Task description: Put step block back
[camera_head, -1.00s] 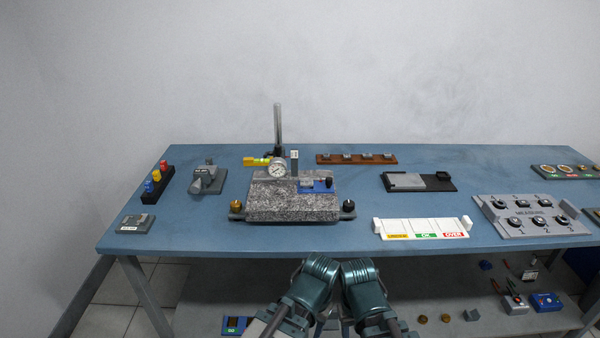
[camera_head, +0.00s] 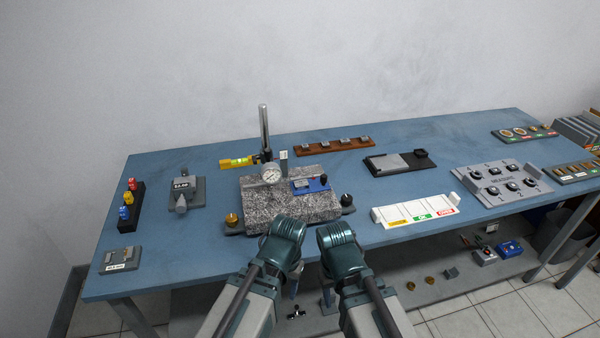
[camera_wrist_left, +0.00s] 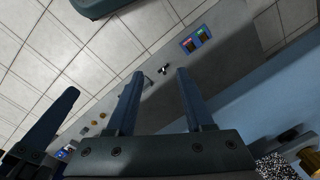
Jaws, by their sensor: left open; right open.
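I cannot tell for sure which piece is the step block. A small grey block (camera_head: 283,155) stands upright behind the dial gauge (camera_head: 271,174), which is over the granite plate (camera_head: 262,205). A blue base with a small grey block (camera_head: 310,184) lies on the plate's right part. My left gripper (camera_wrist_left: 160,75) is open and empty in the left wrist view, its fingers over the floor and lower shelf. In the head view both grippers hang at the table's front edge, mostly hidden by my wrists; a right fingertip (camera_head: 327,298) shows. The right gripper is open.
A brown rack (camera_head: 335,147), a dark tray (camera_head: 397,162), a white sorting tray (camera_head: 413,211) and a grey measure panel (camera_head: 502,183) lie to the right. Grey fixtures (camera_head: 182,194) and a black holder (camera_head: 130,206) stand left.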

